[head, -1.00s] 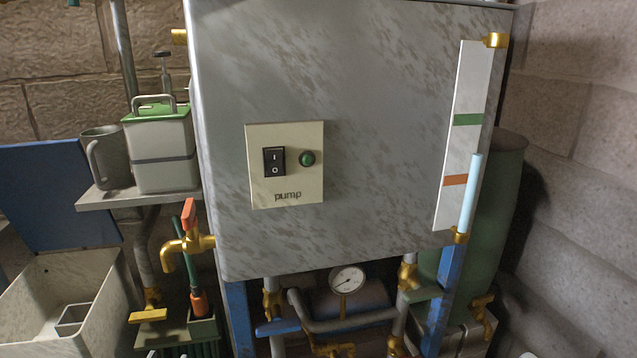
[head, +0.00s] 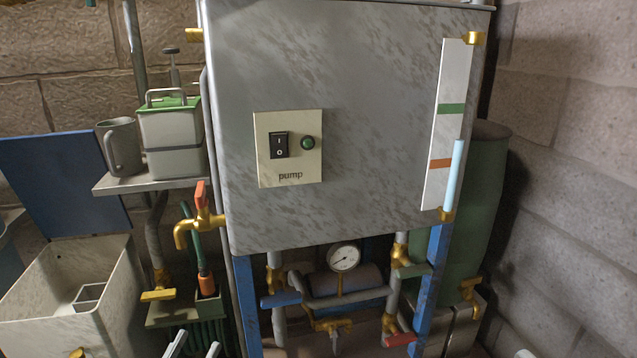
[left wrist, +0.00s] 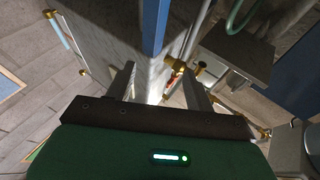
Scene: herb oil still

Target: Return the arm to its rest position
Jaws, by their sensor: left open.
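My left gripper (head: 194,349) shows only its two pale fingertips at the bottom edge of the head view, below the hose box and left of the tank's blue leg. The fingers are apart with nothing between them. In the left wrist view, the left gripper (left wrist: 160,88) has its two fingers spread and empty. Beyond them are the grey tank (left wrist: 110,25) and a brass tap with a red handle (left wrist: 175,72); I see no contact with either.
The grey tank (head: 350,90) with its pump switch panel (head: 290,165) fills the middle. A brass tap (head: 190,230) sticks out at its left. A shelf (head: 140,186) holds a mug (head: 120,147) and a green-lidded box (head: 172,125). An open bin (head: 110,270) stands lower left.

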